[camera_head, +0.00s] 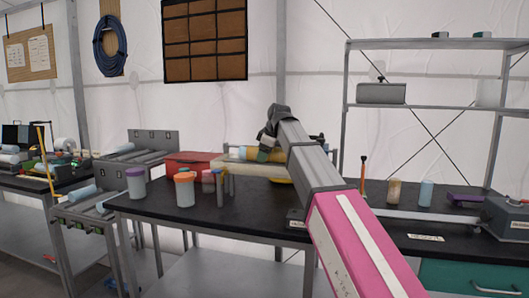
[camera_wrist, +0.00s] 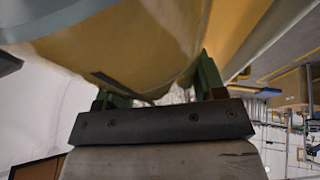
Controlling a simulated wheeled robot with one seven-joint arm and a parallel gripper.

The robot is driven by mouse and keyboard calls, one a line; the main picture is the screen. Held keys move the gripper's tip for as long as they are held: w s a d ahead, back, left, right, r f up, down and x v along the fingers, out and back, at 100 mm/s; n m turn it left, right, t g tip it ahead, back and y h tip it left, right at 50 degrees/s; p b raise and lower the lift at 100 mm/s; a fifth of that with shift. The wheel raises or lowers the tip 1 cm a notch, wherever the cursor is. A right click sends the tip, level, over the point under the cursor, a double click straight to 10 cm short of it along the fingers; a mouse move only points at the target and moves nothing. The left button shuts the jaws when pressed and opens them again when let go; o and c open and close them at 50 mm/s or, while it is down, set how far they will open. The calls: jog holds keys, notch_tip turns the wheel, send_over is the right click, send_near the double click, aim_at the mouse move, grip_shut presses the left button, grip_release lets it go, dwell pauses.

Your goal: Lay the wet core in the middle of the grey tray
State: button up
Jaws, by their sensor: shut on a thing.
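My gripper (camera_head: 264,155) reaches over the back of the dark table. In the wrist view its two green fingers (camera_wrist: 160,85) are closed around a tan-yellow, rounded body (camera_wrist: 130,40), which I take to be the wet core. In the head view a short yellowish length of it (camera_head: 246,153) shows at the fingers, above a pale cream block-like thing (camera_head: 262,171). Whether it touches anything below I cannot tell. My arm hides part of the table, and I cannot make out the grey tray for certain.
Jars with purple (camera_head: 135,184) and orange (camera_head: 185,188) lids stand at the table's left, near a red box (camera_head: 192,162). A tan cylinder (camera_head: 393,191), a blue cylinder (camera_head: 426,193) and a grey machine (camera_head: 508,215) stand at right. A roller conveyor (camera_head: 140,157) lies behind left.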

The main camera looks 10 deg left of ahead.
jog(key=shift+s+d+f, duration=0.15)
jog(key=shift+s+f, duration=0.1)
jog(key=shift+f, duration=0.25)
jog(key=o, duration=1.2)
jog(key=shift+c, duration=0.2)
jog(key=shift+s, duration=0.15)
jog(key=shift+c, duration=0.2)
jog(key=shift+o, duration=1)
jog(key=v, duration=0.7)
jog(key=w+v, duration=0.1)
jog(key=v, duration=0.3)
jog(key=shift+s+r, duration=0.1)
jog(key=shift+r, duration=0.3)
jog(key=shift+s, duration=0.1)
